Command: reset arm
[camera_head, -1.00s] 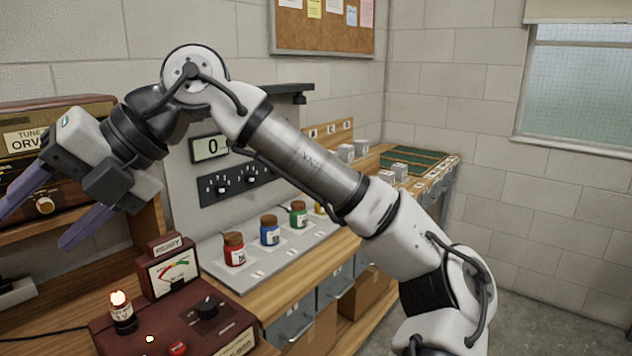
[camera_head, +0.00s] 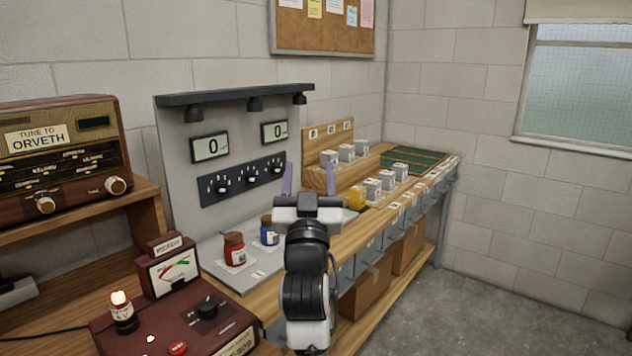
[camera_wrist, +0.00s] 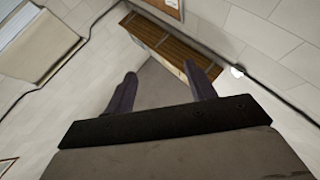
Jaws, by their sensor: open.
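My gripper (camera_head: 308,180) is in the middle of the head view, in front of the workbench, with its two purple-grey fingers pointing up and apart. It is open, with nothing between the fingers. In the wrist view my gripper (camera_wrist: 163,88) shows the two dark fingers spread, with walls and a wooden slatted piece (camera_wrist: 165,42) beyond them. My arm is drawn in, with the wrist links seen end-on below the gripper. It hides part of the bench and the jars behind it.
A meter box (camera_head: 175,325) with a lit lamp is at the front left, beside a radio (camera_head: 62,155). Bare floor (camera_head: 500,290) lies to the right.

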